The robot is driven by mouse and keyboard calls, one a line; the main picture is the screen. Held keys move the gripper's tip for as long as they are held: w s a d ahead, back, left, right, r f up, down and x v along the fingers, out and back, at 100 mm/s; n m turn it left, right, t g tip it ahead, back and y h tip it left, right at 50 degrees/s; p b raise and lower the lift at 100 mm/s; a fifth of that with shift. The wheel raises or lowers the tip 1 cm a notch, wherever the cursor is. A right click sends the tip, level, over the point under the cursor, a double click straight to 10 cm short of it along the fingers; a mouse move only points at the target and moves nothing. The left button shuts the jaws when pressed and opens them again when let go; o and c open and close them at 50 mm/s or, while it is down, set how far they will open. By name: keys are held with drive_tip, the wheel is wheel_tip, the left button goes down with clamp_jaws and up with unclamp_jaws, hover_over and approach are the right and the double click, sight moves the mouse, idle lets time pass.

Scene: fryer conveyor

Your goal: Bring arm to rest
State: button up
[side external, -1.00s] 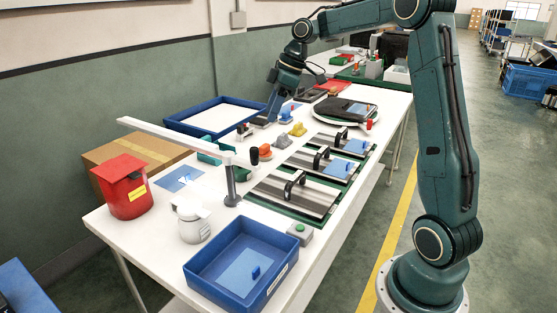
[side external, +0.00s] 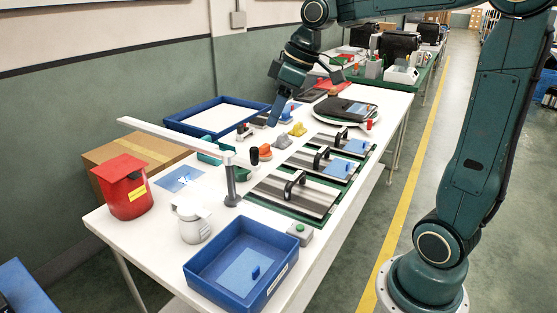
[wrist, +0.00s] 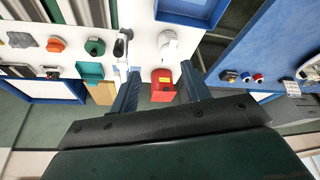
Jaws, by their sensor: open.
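My gripper (side external: 303,98) is above the far part of the white table (side external: 330,215), by the blue-rimmed tray. In the wrist view my gripper (wrist: 159,82) has its two fingers wide apart with nothing between them. The red bin (wrist: 163,76) shows beyond the fingers from above, some distance away. My arm reaches over the table from the right.
Lidded plates with black handles (side external: 298,190) lie along the table's right side. A blue bin (side external: 205,270), a white jar (side external: 193,225), a red bin (side external: 128,195) and a post with a white bar (side external: 230,185) stand nearer. Small coloured knobs (side external: 298,130) sit below my gripper.

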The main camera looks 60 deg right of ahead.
drive_tip(key=s+a+f+m, duration=0.2)
drive_tip(key=s+a, duration=0.1)
drive_tip(key=s, duration=0.6)
drive_tip(key=s+a+f+m+t+h, duration=0.1)
drive_tip(key=s+a+f+m, duration=0.1)
drive_tip(key=s, duration=0.7)
drive_tip(key=shift+s+a+f+m+h, duration=0.2)
drive_tip(key=shift+s+a+m+h, duration=0.15)
drive_tip(key=shift+a, duration=0.25)
